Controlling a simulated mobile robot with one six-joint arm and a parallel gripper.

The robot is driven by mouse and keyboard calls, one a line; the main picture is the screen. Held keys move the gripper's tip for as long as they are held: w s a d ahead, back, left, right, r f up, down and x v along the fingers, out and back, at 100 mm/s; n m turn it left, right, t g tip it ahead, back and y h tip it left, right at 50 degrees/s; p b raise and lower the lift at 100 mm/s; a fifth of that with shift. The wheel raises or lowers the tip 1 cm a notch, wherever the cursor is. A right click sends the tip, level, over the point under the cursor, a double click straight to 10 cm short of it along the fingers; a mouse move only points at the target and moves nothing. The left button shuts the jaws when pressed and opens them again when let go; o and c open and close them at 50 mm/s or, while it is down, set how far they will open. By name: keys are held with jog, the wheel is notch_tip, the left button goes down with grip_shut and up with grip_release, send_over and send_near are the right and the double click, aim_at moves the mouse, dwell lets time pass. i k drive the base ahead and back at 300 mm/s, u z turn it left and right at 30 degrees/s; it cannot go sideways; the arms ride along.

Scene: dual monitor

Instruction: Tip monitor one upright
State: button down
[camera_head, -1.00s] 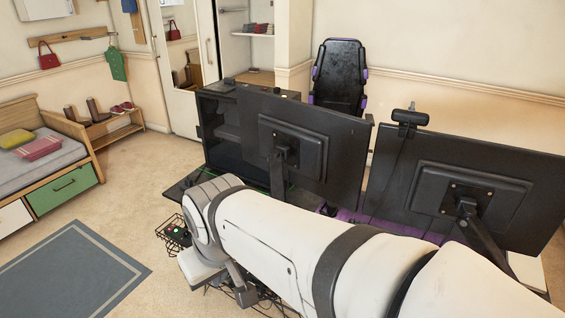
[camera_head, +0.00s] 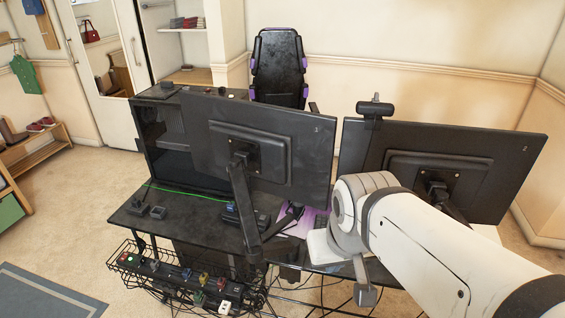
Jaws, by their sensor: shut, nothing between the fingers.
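Two black monitors stand on the desk with their backs toward me. The left monitor (camera_head: 214,128) has a small mark at its upper right corner that I cannot read surely. Its top edge slopes down to the right, and it hangs on a slanted black arm (camera_head: 245,205). I cannot tell exactly how far it is tilted. The right monitor (camera_head: 515,170) is marked 2 and has a webcam (camera_head: 375,107) on top. My white arm crosses in front of the right monitor's lower left part. I cannot make out my gripper's fingers.
The black desk (camera_head: 185,222) has small dark items on it. A wire basket (camera_head: 190,285) with plugs and loose cables hangs at its near side. A dark PC case (camera_head: 160,130) stands behind the left monitor, and a black and purple chair (camera_head: 278,65) is beyond.

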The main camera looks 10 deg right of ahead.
aim_at(287, 153)
jog(key=u, duration=0.05)
jog(key=i, duration=1)
jog(key=z, duration=0.05)
